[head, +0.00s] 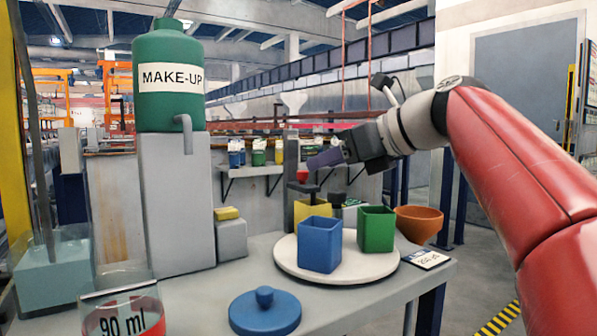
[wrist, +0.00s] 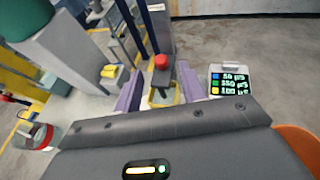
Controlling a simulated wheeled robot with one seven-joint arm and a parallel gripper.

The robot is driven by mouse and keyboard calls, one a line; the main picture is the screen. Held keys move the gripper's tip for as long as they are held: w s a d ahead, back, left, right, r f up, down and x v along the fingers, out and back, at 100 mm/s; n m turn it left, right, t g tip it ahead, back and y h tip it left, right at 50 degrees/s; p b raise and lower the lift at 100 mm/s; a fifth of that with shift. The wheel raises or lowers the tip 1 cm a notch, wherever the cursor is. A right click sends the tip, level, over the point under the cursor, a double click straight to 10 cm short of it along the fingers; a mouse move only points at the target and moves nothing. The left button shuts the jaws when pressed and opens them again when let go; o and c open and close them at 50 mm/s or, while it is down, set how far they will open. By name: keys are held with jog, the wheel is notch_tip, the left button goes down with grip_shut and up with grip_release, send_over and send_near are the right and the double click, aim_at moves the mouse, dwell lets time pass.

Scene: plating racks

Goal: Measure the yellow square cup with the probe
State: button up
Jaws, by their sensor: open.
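The yellow square cup (head: 312,210) stands at the back of the round white plate (head: 345,266), partly hidden by the blue square cup (head: 320,246). The green square cup (head: 376,230) is at its right. A dark probe with a red knob (head: 302,176) rises at the yellow cup; it looks to be in it, but its lower end is hidden. My gripper (head: 325,158) is open, above the knob. In the wrist view the red knob (wrist: 161,62) shows between the purple fingers (wrist: 160,86), apart from both. A yellow rim shows below it.
A meter (wrist: 228,80) shows blue 50, green 150 and yellow 100. An orange bowl (head: 418,223) and a label card (head: 426,259) are right of the plate. A blue lid (head: 265,311), a 90 ml beaker (head: 122,308) and a green MAKE-UP tank (head: 168,105) are left.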

aim_at(305, 171)
jog(key=x, duration=0.5)
jog(key=shift+f+b, duration=0.15)
jog(key=shift+b, duration=0.15)
grip_shut()
